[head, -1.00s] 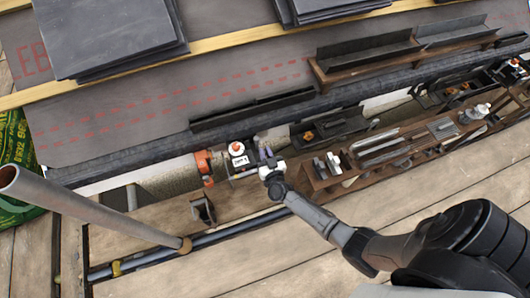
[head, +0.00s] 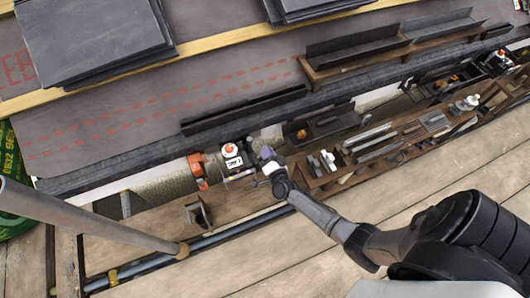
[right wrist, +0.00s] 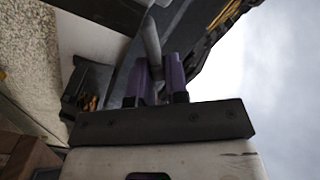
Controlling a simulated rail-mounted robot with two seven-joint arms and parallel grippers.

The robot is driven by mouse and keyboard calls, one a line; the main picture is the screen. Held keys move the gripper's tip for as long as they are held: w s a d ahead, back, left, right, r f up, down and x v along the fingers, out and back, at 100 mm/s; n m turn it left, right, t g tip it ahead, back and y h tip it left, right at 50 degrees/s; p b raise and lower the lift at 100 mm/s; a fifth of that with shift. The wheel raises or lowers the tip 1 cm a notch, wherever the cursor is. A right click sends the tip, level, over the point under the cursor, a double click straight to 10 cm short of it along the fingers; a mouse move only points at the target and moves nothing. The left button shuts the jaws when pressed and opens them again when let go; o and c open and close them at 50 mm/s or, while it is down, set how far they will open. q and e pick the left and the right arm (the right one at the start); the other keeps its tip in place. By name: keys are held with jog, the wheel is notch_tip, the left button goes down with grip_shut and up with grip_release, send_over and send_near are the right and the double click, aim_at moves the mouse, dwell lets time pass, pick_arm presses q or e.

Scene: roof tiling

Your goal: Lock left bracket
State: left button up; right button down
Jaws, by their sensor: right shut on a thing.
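My right gripper (head: 268,160) is at the gutter side of the walkway, just right of a small white labelled container with a red cap (head: 231,158). In the right wrist view its two purple fingers (right wrist: 156,82) are shut on a slim grey bar (right wrist: 151,42). An orange fitting (head: 197,170) sits left of the container. A dark bracket-like piece (head: 199,213) stands on the planks. Which part is the left bracket, and whether it is locked, I cannot tell. My left gripper is not in view.
A dark tray with an orange piece (head: 320,124) lies right of my gripper. A wooden tool rack (head: 375,150) extends right. A grey pole (head: 90,218) rises at left. Slate tiles (head: 95,40) lie on the roof. The front planks (head: 290,250) are mostly clear.

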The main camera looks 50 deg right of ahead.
jog(key=f+m+b, duration=0.1)
jog(key=m, duration=0.1)
jog(key=f+m+b, duration=0.1)
jog(key=m, duration=0.2)
jog(key=d+f+m+b, duration=0.1)
jog(key=m, duration=0.1)
jog(key=shift+s+m, duration=0.25)
jog(key=shift+m, duration=0.05)
jog(key=shift+b, duration=0.3)
jog(key=c, duration=1.1)
grip_release()
